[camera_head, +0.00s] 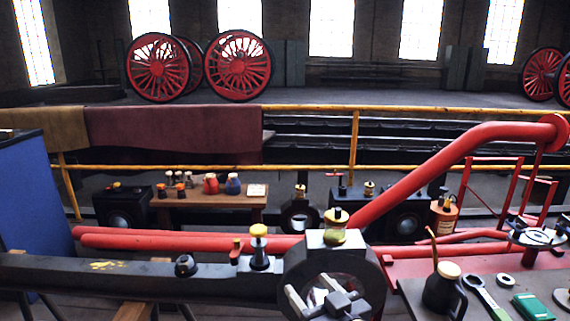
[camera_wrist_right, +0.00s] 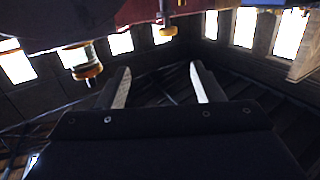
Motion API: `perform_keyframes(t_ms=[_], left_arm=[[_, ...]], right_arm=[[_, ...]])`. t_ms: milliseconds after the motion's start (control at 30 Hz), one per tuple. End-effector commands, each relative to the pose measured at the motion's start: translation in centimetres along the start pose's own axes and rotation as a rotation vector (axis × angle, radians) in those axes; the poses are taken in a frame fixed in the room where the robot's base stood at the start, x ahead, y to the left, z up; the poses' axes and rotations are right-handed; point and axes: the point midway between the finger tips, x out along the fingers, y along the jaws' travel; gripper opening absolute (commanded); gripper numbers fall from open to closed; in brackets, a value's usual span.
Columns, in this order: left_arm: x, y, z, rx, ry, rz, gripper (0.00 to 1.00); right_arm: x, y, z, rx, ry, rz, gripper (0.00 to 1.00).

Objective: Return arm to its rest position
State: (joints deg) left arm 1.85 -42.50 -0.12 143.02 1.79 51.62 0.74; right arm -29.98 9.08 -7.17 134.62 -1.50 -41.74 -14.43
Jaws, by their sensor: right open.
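My right gripper (camera_head: 312,293) shows low in the middle of the head view, in front of the round dark end (camera_head: 372,273) of a long black rod (camera_head: 130,273). Its two pale fingers are apart. In the right wrist view the gripper (camera_wrist_right: 160,88) is open with nothing between the fingers. A brass-capped oil cup (camera_head: 335,233) stands on top of the rod end, just above the gripper. A yellow-topped cup (camera_head: 259,245) stands on the rod to the left. My left gripper is not in view.
Red pipes (camera_head: 190,242) run behind the rod. A small wooden table (camera_head: 208,200) with jars and a yellow railing (camera_head: 300,108) stand farther back.

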Motion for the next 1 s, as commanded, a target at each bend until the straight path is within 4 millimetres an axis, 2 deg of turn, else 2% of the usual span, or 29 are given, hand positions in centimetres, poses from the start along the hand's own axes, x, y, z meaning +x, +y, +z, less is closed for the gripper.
perform_keyframes(t_ms=[267,467,567,700,1000], left_arm=[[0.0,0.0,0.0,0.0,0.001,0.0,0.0],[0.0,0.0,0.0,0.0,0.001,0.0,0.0],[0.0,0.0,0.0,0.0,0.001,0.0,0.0],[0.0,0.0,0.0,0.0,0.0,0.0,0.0],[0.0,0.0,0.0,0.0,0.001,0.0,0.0]], right_arm=[[-2.4,2.6,1.0,0.072,-0.124,0.034,0.6],[-6.1,5.0,2.6,0.164,-0.275,0.073,0.6],[-9.0,6.0,3.7,0.229,-0.375,0.1,0.6],[-14.5,6.8,5.8,0.342,-0.542,0.145,0.6],[-23.8,5.4,9.2,0.527,-0.81,0.217,0.6]])
